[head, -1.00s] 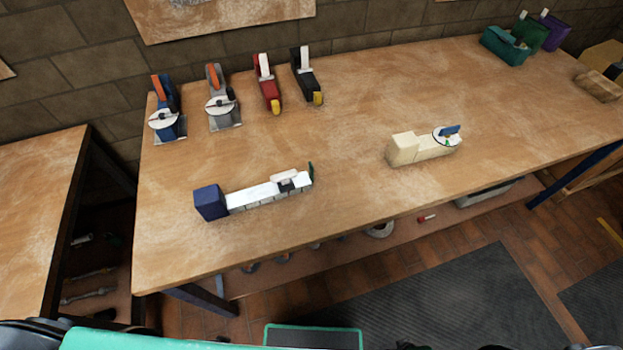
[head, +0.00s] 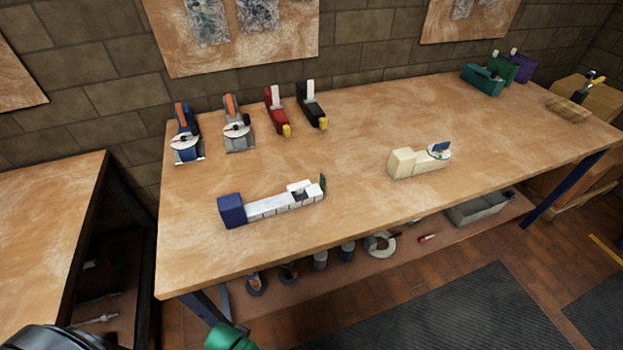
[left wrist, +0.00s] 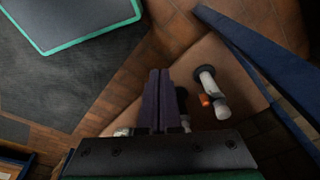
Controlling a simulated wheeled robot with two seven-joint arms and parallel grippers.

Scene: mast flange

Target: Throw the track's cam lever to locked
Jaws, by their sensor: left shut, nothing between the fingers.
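A white segmented track (head: 270,206) with a dark blue end block (head: 232,210) lies on the workbench, front left. A pale slider (head: 300,188) and a thin dark green upright piece (head: 322,186) are at its right end. A cream block (head: 405,163) stands to the right, with a white disc and a small blue lever (head: 440,148) on top. I cannot tell which part is the cam lever or its setting. In the left wrist view my left gripper (left wrist: 158,72) is shut and empty, pointing at the floor and low shelf, away from the track. My right gripper is not in view.
The workbench (head: 350,165) is clear between the track and the cream block. Blue, grey, red and black tools, the red one here (head: 277,112), stand along the back left. Teal, green and purple holders (head: 482,80) stand back right. A lower shelf holds several small items.

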